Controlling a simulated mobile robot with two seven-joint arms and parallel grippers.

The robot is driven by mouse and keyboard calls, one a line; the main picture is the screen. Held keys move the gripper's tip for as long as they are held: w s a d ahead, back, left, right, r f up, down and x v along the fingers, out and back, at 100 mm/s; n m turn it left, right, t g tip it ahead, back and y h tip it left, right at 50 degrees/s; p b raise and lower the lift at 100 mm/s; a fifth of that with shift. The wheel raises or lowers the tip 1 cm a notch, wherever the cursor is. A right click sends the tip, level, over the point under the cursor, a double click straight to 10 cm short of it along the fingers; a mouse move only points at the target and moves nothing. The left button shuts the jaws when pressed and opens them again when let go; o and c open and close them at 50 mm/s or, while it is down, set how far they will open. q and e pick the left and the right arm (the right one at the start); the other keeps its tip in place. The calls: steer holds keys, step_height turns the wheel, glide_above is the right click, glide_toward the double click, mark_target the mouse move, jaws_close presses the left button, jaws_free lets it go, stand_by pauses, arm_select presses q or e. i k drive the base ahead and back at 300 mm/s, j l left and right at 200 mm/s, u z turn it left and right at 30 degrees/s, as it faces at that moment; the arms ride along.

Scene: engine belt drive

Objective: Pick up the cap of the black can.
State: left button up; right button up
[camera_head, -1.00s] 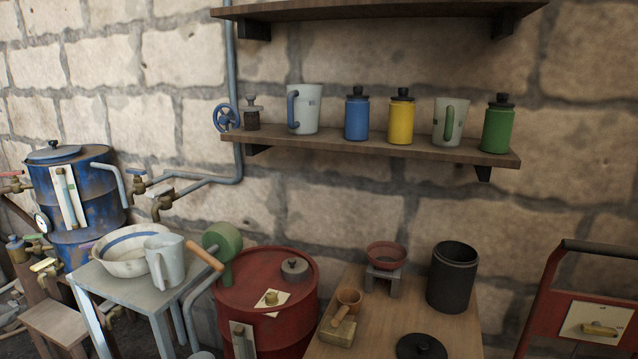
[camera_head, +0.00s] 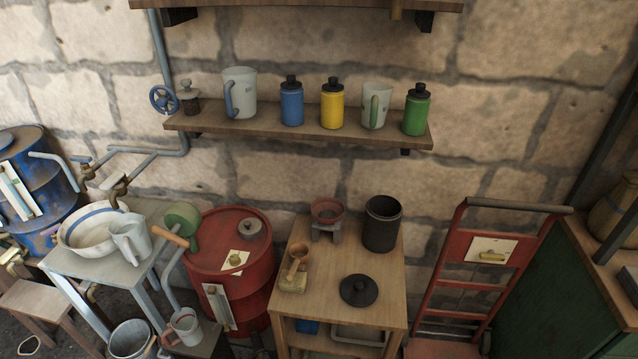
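The black can (camera_head: 382,224) stands upright and open-topped at the back right of a small wooden table. A round black cap (camera_head: 359,290) with a raised knob lies flat on the same table, in front of the can and apart from it. Neither of my grippers shows in the head view.
A shelf (camera_head: 300,132) hangs above.

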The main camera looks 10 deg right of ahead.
mark_target(358, 290)
steer(key=i+j+z, duration=0.55)
steer(key=i+j, duration=0.2)
steer(key=j, duration=0.2)
